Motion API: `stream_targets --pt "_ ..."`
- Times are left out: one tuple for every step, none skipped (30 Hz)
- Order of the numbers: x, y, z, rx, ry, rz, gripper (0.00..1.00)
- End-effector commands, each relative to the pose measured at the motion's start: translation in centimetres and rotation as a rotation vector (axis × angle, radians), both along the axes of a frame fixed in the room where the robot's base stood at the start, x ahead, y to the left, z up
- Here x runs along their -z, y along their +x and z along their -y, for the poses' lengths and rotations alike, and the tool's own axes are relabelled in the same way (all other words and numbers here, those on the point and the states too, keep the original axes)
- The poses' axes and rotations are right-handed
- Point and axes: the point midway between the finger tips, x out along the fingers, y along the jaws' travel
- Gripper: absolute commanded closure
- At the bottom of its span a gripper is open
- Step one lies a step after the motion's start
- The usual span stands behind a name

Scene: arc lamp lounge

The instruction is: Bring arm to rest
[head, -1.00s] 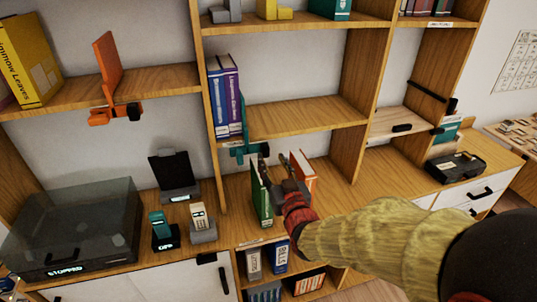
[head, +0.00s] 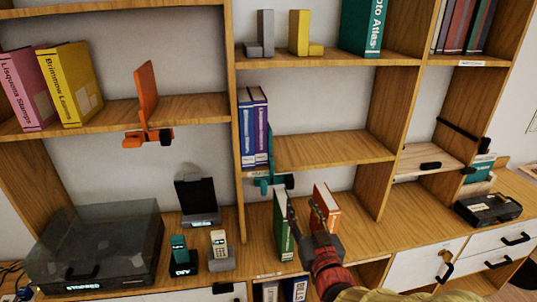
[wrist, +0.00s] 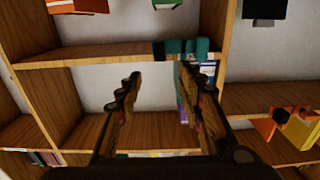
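My gripper (head: 305,208) is in the lower middle of the head view, in front of the green book (head: 283,225) and the orange book (head: 327,207) on the counter. In the wrist view, my gripper (wrist: 157,92) has its two fingers spread wide with nothing between them. My arm (head: 370,294) enters from the bottom edge of the head view, with most of it out of frame. From the head view I cannot tell whether the fingers touch either book.
A teal bookend (head: 268,182) stands beside blue and purple books (head: 254,130) on the middle shelf above. An orange bookend (head: 147,100) is on the left shelf. The turntable (head: 95,250), small devices (head: 219,245) and black box (head: 488,209) occupy the counter.

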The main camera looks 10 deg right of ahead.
Motion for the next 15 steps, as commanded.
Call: stream_targets --pt "0.6 0.0 0.0 0.0 -0.001 -0.021 0.62" --pt "1.2 0.0 0.0 0.001 -0.002 -0.043 0.62" --pt "2.2 -0.1 0.0 0.001 -0.004 -0.082 0.62" --pt "3.2 -0.2 0.1 0.002 -0.005 -0.12 0.62" --pt "4.4 -0.4 0.1 0.003 -0.007 -0.166 0.62" --pt "6.3 -0.8 0.2 0.004 -0.009 -0.235 0.62" --pt "7.6 -1.2 0.2 0.005 -0.011 -0.289 0.62" --pt "8.8 -1.6 0.2 0.007 -0.013 -0.345 0.62" --pt "10.2 -2.4 0.3 0.008 -0.015 -0.417 0.62" --pt "11.2 -2.9 0.3 0.009 -0.017 -0.469 0.62" --pt "12.0 -3.6 0.4 0.01 -0.019 -0.519 0.62" --pt "12.8 -4.5 0.5 0.012 -0.021 -0.581 0.62" --pt "13.3 -5.3 0.5 0.013 -0.022 -0.627 0.62" --pt "13.7 -6.1 0.6 0.014 -0.023 -0.671 0.62" --pt "14.1 -7.2 0.6 0.015 -0.025 -0.73 0.62"
